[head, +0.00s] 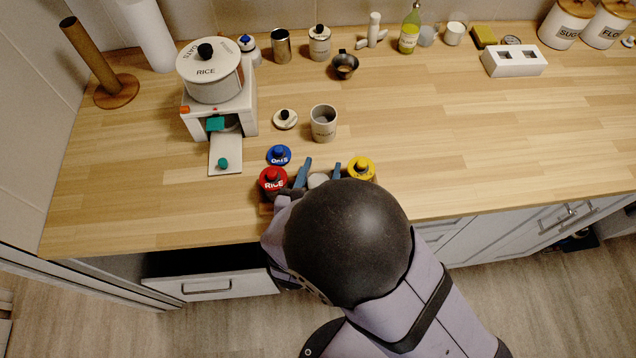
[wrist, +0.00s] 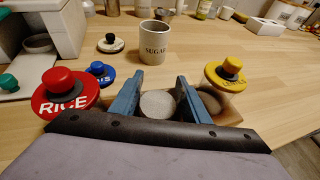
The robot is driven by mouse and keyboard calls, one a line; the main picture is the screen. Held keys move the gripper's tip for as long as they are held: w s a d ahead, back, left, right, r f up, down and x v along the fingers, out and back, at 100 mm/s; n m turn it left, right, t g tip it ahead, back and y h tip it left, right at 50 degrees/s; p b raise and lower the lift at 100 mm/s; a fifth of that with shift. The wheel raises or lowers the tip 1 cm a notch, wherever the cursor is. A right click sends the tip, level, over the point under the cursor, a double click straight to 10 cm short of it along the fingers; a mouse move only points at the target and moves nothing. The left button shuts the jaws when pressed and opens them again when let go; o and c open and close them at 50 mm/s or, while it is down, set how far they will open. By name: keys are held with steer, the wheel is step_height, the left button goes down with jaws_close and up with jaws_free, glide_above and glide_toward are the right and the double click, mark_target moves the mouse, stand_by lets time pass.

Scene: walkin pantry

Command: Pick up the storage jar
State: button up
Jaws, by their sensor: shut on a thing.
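My gripper (head: 320,172) is low at the front edge of the counter, with its two blue fingers on either side of a pale grey, round-topped thing (head: 318,181). In the wrist view my gripper (wrist: 157,100) is shut on this round-topped thing (wrist: 159,104). Only its speckled top shows, so I cannot tell if it is a storage jar. A wooden holder (wrist: 232,112) shows around it, with a red RICE lid (wrist: 66,91) at its left and a yellow lid (wrist: 227,74) at its right. An open white SUGAR jar (wrist: 154,45) stands behind, apart from the fingers.
A white holder (head: 514,62) is at the back right.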

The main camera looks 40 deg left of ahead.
steer(key=shift+s+f, duration=0.2)
steer(key=shift+f, duration=0.15)
steer(key=shift+w+a+r, duration=0.1)
steer(key=shift+a+r, duration=0.1)
steer(key=shift+r, duration=0.85)
steer(key=shift+w+r, duration=0.1)
steer(key=shift+r, duration=3.95)
steer(key=w+a+p, duration=0.1)
steer(key=w+a, duration=0.2)
steer(key=w+a+f+p, duration=0.1)
steer(key=w+a, duration=0.3)
steer(key=w+a+p, duration=0.1)
steer(key=w+a, duration=0.2)
steer(key=w, duration=0.1)
steer(key=shift+a+f, duration=0.15)
steer(key=shift+f, duration=0.1)
steer(key=shift+x, duration=0.8)
steer(key=shift+a+r+m+y+b, duration=0.1)
steer(key=shift+m+y+b, duration=0.3)
steer(key=shift+b, duration=0.8)
steer(key=shift+r+m+b, duration=0.1)
steer(key=shift+m+b, duration=0.3)
steer(key=shift+b, duration=0.4)
